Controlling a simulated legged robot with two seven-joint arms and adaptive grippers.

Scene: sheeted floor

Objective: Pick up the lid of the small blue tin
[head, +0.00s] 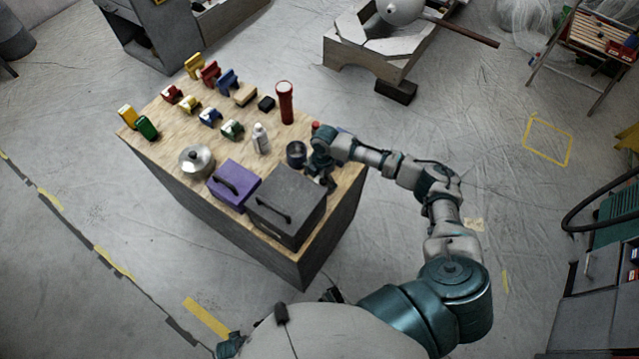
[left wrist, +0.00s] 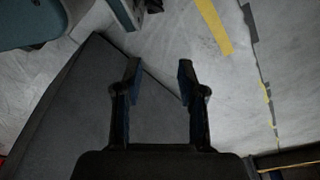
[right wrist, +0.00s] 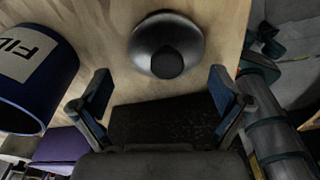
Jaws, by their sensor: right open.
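The small blue tin (head: 296,153) stands on the wooden bench just left of my right gripper. In the right wrist view the blue tin (right wrist: 42,98) is at the left, with a pale label. A dark round domed piece with a knob, which looks like its lid (right wrist: 146,42), lies on the wood beside it. My right gripper (head: 328,180) is open; in the right wrist view its fingers (right wrist: 162,92) are spread, with the lid beyond them and nothing between. My left gripper (left wrist: 160,80) is open and empty, away from the tin.
A grey case (head: 287,203) and a purple box (head: 234,184) stand at the bench's near edge. A pot (head: 196,162), a white bottle (head: 261,138) and a red flashlight (head: 285,103) stand nearby. Several coloured pieces cover the far left of the bench.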

